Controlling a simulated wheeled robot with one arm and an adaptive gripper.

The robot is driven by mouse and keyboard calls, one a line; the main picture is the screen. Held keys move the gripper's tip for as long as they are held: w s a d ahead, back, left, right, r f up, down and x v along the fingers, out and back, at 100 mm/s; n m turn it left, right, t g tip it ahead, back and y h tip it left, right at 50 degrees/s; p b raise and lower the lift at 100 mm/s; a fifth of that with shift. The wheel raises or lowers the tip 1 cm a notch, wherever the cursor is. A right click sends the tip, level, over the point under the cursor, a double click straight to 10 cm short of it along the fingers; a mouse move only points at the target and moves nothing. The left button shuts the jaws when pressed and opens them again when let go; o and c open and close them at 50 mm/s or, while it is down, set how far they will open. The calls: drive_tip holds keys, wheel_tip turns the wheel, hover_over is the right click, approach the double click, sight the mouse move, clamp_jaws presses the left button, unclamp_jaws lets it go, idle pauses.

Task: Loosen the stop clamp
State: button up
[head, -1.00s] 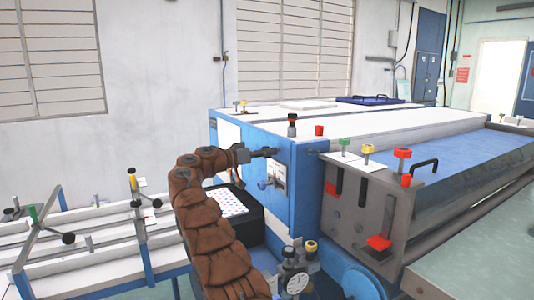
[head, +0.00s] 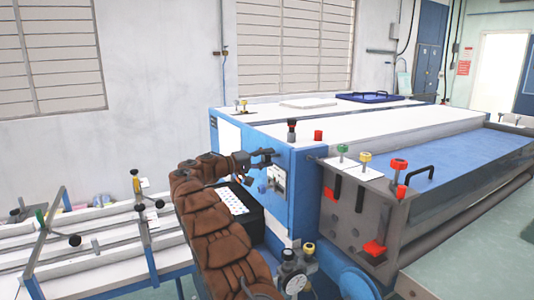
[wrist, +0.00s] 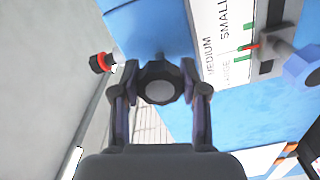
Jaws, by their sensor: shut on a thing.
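A black lobed knob with a grey centre (wrist: 160,88) sits on the blue machine side in the wrist view; I take it for the stop clamp. My gripper (wrist: 160,84) has one finger on each side of the knob, shut on it. In the head view my gripper (head: 262,158) is at the upper part of the machine's blue end panel, and the knob is too small to make out. Beside the knob is a white scale (wrist: 212,45) marked small, medium and large. A red pointer (wrist: 249,47) lies by its green marks.
A blue round knob (wrist: 304,66) on a grey stem stands right of the scale. A red-and-black knob (wrist: 101,62) is at the left. In the head view a pressure gauge (head: 294,283) stands below, and a grey bracket with coloured knobs (head: 350,215) stands to the right.

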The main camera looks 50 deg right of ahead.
drive_tip(key=shift+n+p, duration=1.1)
drive_tip(key=shift+n, duration=0.5)
drive_tip(key=shift+f, duration=0.1)
drive_tip(key=o, duration=1.2)
drive_tip(key=shift+c, duration=0.2)
drive_tip(key=v, duration=1.2)
drive_tip(key=shift+s+a, duration=0.1)
